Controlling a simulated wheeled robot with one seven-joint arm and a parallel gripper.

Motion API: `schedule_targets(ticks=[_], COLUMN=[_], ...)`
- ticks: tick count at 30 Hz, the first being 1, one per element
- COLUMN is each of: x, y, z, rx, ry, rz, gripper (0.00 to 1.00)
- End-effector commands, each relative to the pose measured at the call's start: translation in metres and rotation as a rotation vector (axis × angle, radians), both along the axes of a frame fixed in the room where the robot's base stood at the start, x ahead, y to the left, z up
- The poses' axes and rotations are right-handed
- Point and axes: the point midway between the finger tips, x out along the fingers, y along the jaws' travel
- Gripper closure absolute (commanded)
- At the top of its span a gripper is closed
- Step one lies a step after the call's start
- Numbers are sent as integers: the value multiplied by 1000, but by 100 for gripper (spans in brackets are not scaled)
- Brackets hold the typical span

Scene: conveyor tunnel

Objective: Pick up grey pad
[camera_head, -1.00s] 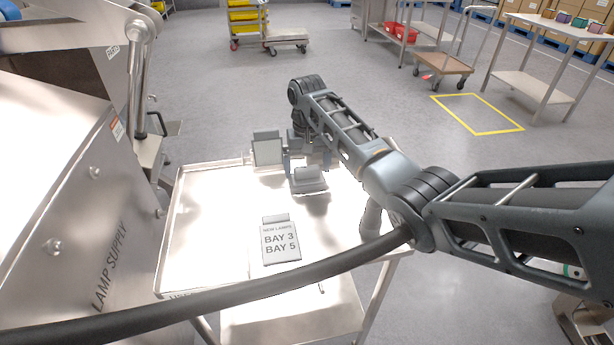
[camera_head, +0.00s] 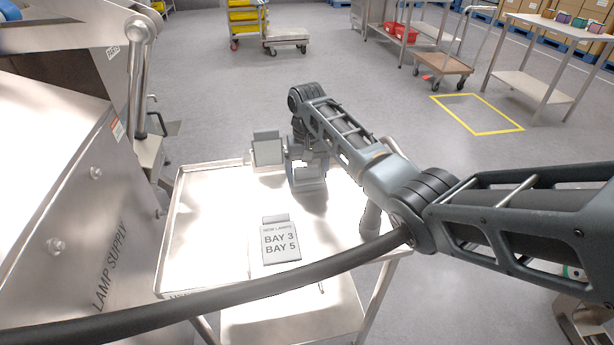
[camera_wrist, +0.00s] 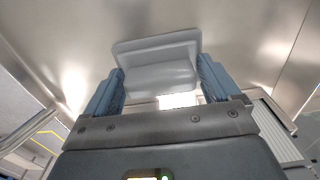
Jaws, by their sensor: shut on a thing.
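The grey pad (camera_head: 310,188) is at the far side of the white tray-topped cart (camera_head: 215,235), beneath the end of my arm. My gripper (camera_head: 308,170) is down at the pad and partly hidden by my own arm in the head view. In the wrist view, the pad (camera_wrist: 160,70) sits between the two blue fingers of my gripper (camera_wrist: 162,85), which are shut on it. I cannot tell whether the pad touches the tray.
An upright grey panel (camera_head: 267,150) stands close to the left of my gripper. A card reading "NEW LAMPS BAY 3 BAY 5" (camera_head: 281,242) lies nearer on the tray. The steel lamp supply machine (camera_head: 95,220) borders the cart's left. The tray's left part is clear.

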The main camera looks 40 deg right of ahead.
Motion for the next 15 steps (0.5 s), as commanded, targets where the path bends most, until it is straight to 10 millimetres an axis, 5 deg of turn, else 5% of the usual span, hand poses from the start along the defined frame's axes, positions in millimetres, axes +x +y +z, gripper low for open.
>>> schedule_targets(ticks=[8,15], x=[1,-7], y=[0,-8], z=[10,46], rx=[0,1], ry=[-2,-3], rz=[1,-4], gripper=[41,41])
